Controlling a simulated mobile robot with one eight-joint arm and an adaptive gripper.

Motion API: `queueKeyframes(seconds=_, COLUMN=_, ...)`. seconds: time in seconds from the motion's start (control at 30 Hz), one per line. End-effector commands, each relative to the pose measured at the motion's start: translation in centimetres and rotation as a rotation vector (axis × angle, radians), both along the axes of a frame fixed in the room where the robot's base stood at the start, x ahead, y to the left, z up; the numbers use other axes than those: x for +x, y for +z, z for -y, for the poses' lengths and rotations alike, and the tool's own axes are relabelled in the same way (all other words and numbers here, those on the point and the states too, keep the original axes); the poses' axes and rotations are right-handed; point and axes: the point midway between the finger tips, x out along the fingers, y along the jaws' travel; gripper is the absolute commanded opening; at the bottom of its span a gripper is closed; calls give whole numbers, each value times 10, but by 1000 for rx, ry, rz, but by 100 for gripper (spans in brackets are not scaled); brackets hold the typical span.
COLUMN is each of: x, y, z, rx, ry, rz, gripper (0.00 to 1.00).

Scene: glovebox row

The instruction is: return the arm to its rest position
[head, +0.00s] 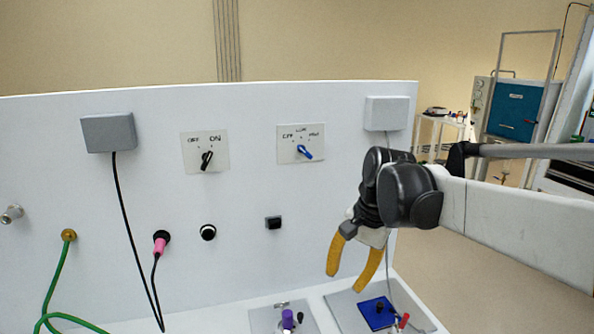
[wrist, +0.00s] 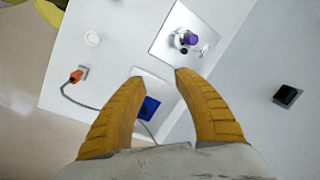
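My gripper (head: 352,264) hangs in front of the right part of the white panel, its yellow fingers pointing down. In the wrist view the fingers (wrist: 157,74) are apart with nothing between them, so it is open and empty. Below it in the head view is a blue block (head: 377,312) on a grey plate; it also shows in the wrist view (wrist: 149,107), partly behind the left finger. My arm reaches in from the right edge of the head view.
The upright white panel (head: 70,190) carries a black knob (head: 207,160), a blue knob (head: 305,152), a grey box (head: 108,132) and a pink plug (head: 161,242). A purple part (head: 287,318) stands on a plate left of the blue block. A green hose (head: 56,280) hangs at left. Open floor lies right.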

Motion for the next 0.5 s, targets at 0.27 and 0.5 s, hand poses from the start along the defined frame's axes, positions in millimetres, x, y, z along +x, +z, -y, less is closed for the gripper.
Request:
queueKeyframes(seconds=0.27, x=-94, y=0, z=47, rx=-148, ry=215, rz=306, gripper=37)
queueKeyframes(seconds=0.5, x=-154, y=-28, z=76, rx=-312, ry=389, rz=507, gripper=37)
